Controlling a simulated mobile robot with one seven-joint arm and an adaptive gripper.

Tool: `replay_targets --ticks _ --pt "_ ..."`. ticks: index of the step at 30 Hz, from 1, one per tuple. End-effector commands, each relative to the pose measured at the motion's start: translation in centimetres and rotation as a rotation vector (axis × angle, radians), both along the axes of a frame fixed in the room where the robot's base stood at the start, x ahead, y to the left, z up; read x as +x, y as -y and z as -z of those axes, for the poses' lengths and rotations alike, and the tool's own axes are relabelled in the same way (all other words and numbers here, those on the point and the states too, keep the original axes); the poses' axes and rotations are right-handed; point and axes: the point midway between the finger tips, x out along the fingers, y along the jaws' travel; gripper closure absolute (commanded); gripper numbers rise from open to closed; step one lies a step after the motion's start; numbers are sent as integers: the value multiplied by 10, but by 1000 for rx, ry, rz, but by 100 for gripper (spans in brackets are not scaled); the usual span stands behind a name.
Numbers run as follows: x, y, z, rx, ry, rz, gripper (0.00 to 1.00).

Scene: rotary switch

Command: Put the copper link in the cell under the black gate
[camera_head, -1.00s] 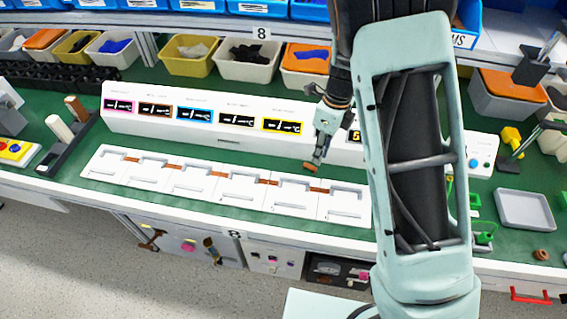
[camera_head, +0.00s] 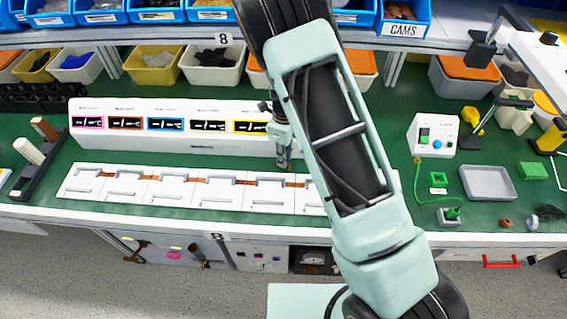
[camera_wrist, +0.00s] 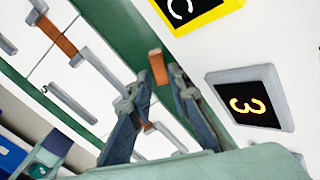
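A copper link (camera_wrist: 158,67) shows as a short orange-brown block in the wrist view, over the green strip between the white cells and the display box. My gripper (camera_wrist: 158,82) has its two fingers spread around it, with small gaps at both tips. In the head view my gripper (camera_head: 283,158) points down behind the cell row, partly hidden by my arm. A row of white cells (camera_head: 125,187) has copper links (camera_head: 198,181) bridging between neighbours. The fourth display (camera_head: 208,126) has no bright border and appears to be the black gate.
Pink, brown and blue displays sit left of it; a yellow one (camera_head: 250,127) sits right. A grey tray (camera_head: 488,183) and a switch box (camera_head: 433,135) stand at right. Bins line the back.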

Motion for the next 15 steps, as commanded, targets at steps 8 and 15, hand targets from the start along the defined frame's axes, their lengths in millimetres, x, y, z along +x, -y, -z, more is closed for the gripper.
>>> replay_targets --ticks 8,15 --pt "0 0 21 1 0 1 83" --pt "0 0 21 0 1 0 90"
